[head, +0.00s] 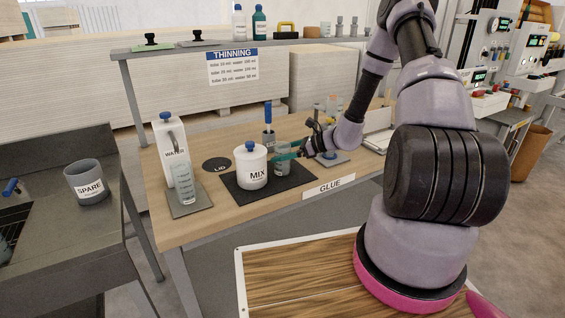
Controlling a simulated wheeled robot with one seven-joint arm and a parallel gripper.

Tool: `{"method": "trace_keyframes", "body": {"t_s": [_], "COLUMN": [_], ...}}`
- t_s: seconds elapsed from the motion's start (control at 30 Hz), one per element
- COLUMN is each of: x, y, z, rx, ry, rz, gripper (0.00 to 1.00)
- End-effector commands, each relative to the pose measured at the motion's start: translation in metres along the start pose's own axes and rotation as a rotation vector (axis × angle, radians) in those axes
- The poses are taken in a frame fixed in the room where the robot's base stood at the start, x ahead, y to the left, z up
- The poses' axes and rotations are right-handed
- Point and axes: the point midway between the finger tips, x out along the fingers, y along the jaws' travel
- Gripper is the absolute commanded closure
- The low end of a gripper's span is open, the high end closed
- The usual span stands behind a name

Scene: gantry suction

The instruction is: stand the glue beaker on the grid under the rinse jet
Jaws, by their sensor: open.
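A small grey-blue beaker (283,167), which looks like the glue beaker, stands on the black mat (240,196) just right of the white MIX pot (252,172). My gripper (284,155) is open, its teal fingers reaching left at the beaker's upper part. I cannot tell whether they touch it. A blue-topped fitting (12,187) at the far left edge may be the rinse jet. Below it is a dark basin (28,222) in the grey bench, cut off by the picture edge.
A graduated beaker (185,188) stands before the WATER container (167,150). A blue-handled tool stands in a holder (268,139) behind the beaker. A SPARE pot (87,182) stands on the grey bench (85,150). A gap separates that bench from the wooden table (185,232).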

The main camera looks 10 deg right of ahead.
Motion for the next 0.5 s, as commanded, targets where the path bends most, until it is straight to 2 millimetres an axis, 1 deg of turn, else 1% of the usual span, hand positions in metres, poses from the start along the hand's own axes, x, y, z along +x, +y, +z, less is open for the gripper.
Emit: {"method": "trace_keyframes", "body": {"t_s": [0.03,0.07,0.1,0.17,0.2,0.27,0.3,0.33,0.5], "x": [-0.0002,-0.0002,-0.0002,-0.0003,-0.0003,-0.0004,-0.0004,-0.0004,-0.0004], "y": [0.0000,0.0000,0.0000,0.0000,0.0000,-0.0001,0.0000,-0.0001,-0.0002], "z": [0.0000,0.0000,0.0000,0.0001,0.0000,0.0000,0.0000,0.0000,0.0004], "rx": [0.000,0.000,0.000,0.000,0.000,0.000,0.000,0.000,-0.001], "ry": [0.000,0.000,0.000,0.000,0.000,0.000,0.000,0.000,-0.001], "rz": [0.000,0.000,0.000,0.000,0.000,0.000,0.000,0.000,0.000], "gripper": [0.00,0.04,0.19,0.42,0.57,0.80,0.96,1.00,1.00]}}
